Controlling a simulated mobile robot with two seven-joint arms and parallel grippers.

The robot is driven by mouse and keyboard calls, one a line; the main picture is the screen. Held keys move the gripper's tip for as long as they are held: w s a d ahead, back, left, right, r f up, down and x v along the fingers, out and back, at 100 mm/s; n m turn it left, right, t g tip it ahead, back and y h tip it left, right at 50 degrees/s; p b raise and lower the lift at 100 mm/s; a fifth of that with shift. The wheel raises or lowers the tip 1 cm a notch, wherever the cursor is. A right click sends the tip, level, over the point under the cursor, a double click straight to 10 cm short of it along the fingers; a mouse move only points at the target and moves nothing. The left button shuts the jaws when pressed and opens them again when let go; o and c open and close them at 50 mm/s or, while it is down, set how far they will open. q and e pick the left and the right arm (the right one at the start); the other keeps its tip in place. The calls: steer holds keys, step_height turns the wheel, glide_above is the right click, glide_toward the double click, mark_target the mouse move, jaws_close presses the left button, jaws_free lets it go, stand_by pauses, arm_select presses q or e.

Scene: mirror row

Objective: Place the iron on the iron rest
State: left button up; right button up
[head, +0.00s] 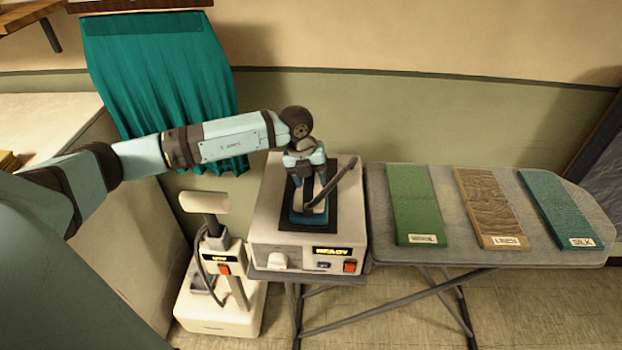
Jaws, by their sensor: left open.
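The iron (311,217), with a teal body and a dark upper part, sits on the dark iron rest (285,221). The rest is the flat plate on top of a white box-shaped station (258,232) whose front label reads READY. My left gripper (307,182) points down from above at the iron's upper part and is open. The gripper hides part of the iron, and I cannot tell whether the fingers touch it. A dark cord or bar slants up to the right from the iron. My right gripper is not in view.
An ironing board (384,235) to the right bears green, brown and teal fabric strips; two labels read LINEN and SILK. A white upright appliance (218,318) stands on the floor to the left. A teal curtain (160,75) hangs behind my left arm.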

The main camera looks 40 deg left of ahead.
arm_select(q)
steer(key=b+v, duration=0.2)
steer(key=v, duration=0.9)
steer(key=s+d+f+n+t+h, duration=0.2)
steer(key=s+d+h, duration=0.1)
steer(key=d+h, duration=0.4)
steer(key=s+d+f+n+t+h, duration=0.1)
steer(key=s+d+f+t+h, duration=0.2)
steer(key=d, duration=0.7)
steer(key=s+d+f+n+t+h, duration=0.1)
steer(key=s+d+n+h, duration=0.15)
steer(key=d+h, duration=0.5)
steer(key=s+a+f+n+t+y, duration=0.1)
steer(key=s+a+f+n+y, duration=0.1)
steer(key=s+f+n+y, duration=0.6)
steer(key=s+a+f+n+t+y, duration=0.2)
steer(key=s+f+n+y, duration=0.6)
steer(key=f+n, duration=0.5)
step_height(320, 180, down, 3)
steer(key=shift+a+r+t, duration=0.2)
steer(key=shift+a+t, duration=0.1)
steer(key=shift+a, duration=0.4)
